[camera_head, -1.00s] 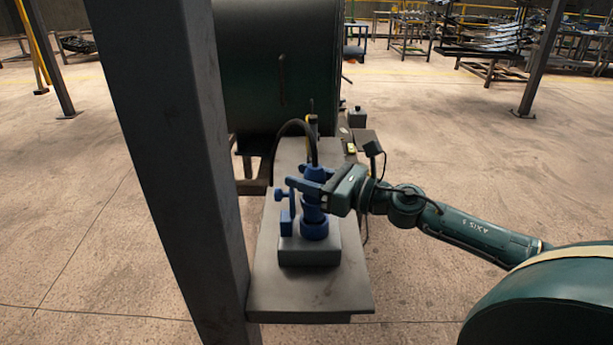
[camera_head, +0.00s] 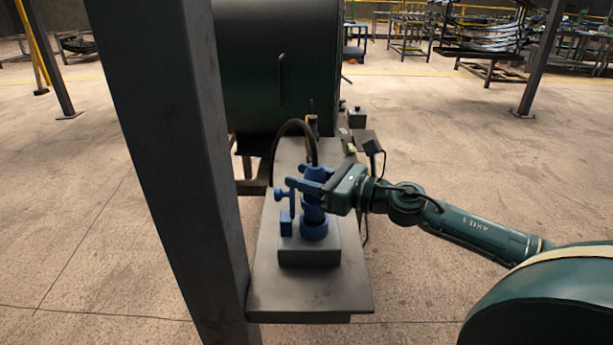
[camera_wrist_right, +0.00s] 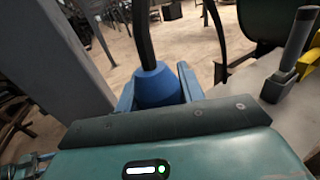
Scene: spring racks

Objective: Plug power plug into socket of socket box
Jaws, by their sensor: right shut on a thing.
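The socket box (camera_head: 309,254) is a grey block on the narrow bench, with a blue round socket (camera_head: 314,230) on top and a blue flap-like part (camera_head: 286,222) at its left. The blue power plug (camera_head: 317,173) stands upright in line with the socket, its black cable (camera_head: 290,124) arching up and back. My right gripper (camera_head: 307,187) is shut around the plug from the right. In the right wrist view the plug (camera_wrist_right: 157,86) sits between the blue fingers. The gripper partly hides where plug and socket meet, so I cannot tell how deep it sits. My left gripper is not in view.
The bench (camera_head: 310,298) is clear in front of the box. A dark pillar (camera_head: 165,150) stands close at its left. A large dark green drum (camera_head: 275,65) is behind. Small items, including a grey box (camera_head: 357,118), lie at the bench's far end.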

